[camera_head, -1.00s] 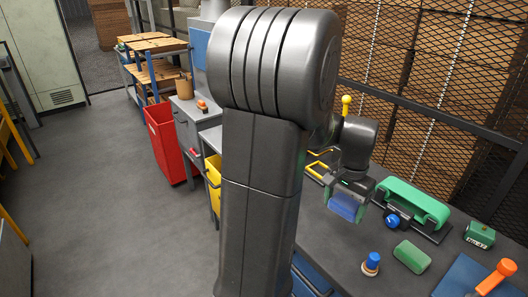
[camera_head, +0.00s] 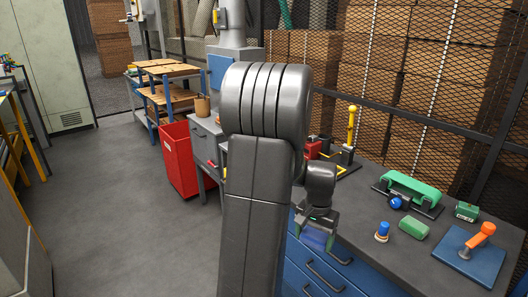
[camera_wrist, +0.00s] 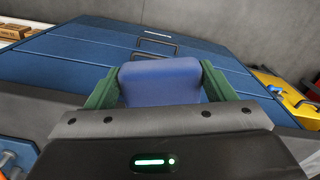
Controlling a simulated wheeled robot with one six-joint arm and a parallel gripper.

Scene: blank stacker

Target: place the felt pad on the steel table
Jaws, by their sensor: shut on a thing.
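My gripper (camera_head: 318,238) is shut on a soft-looking blue pad (camera_wrist: 162,82), which I take for the felt pad. The pad sits between the two green fingers in the wrist view, and part of it is hidden by the gripper body. In the head view the pad (camera_head: 316,240) hangs by the front edge of a dark-topped bench (camera_head: 345,215) with blue drawers. A grey table (camera_head: 206,140) stands left of my column, partly hidden. I cannot tell which surface is the steel table.
The bench holds a green-handled device (camera_head: 410,190), a green block (camera_head: 414,229), a blue-topped stamp (camera_head: 382,232), a small green box (camera_head: 466,211) and an orange-handled tool (camera_head: 480,238) on a blue mat. A red bin (camera_head: 182,160) stands left. Open floor lies further left.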

